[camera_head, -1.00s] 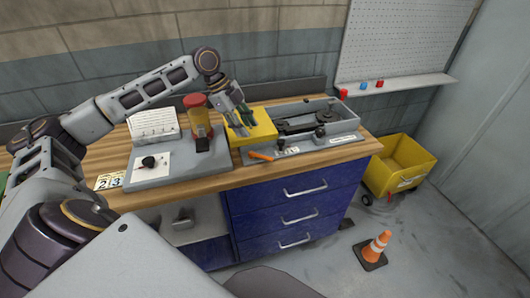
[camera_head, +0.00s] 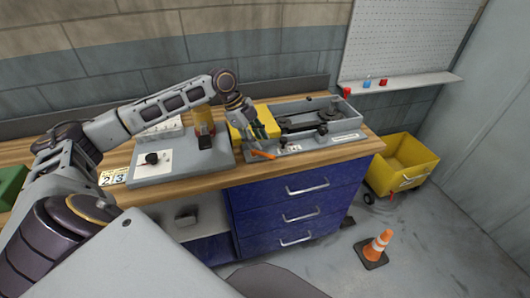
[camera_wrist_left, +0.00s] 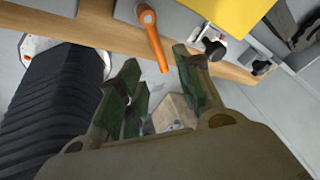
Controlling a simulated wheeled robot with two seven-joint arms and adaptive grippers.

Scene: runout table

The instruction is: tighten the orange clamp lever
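The orange clamp lever (camera_head: 263,155) sits at the front left corner of the grey fixture, below the yellow block (camera_head: 239,116). In the left wrist view the lever (camera_wrist_left: 152,38) has a round pivot end at the top, and its arm points down toward the gap between my fingers. My left gripper (camera_head: 262,134) is just above and behind the lever in the head view. In the wrist view its green-padded fingers (camera_wrist_left: 160,84) are apart, with nothing held between them. Whether a finger touches the lever is unclear. My right gripper is not in view.
The grey fixture (camera_head: 352,124) has dark parts and black knobs. A grey panel with a black knob (camera_head: 152,158) lies to the left. Wooden bench edge (camera_head: 204,180) runs below. A yellow cart (camera_head: 405,160) and cone (camera_head: 377,246) stand on the floor at right.

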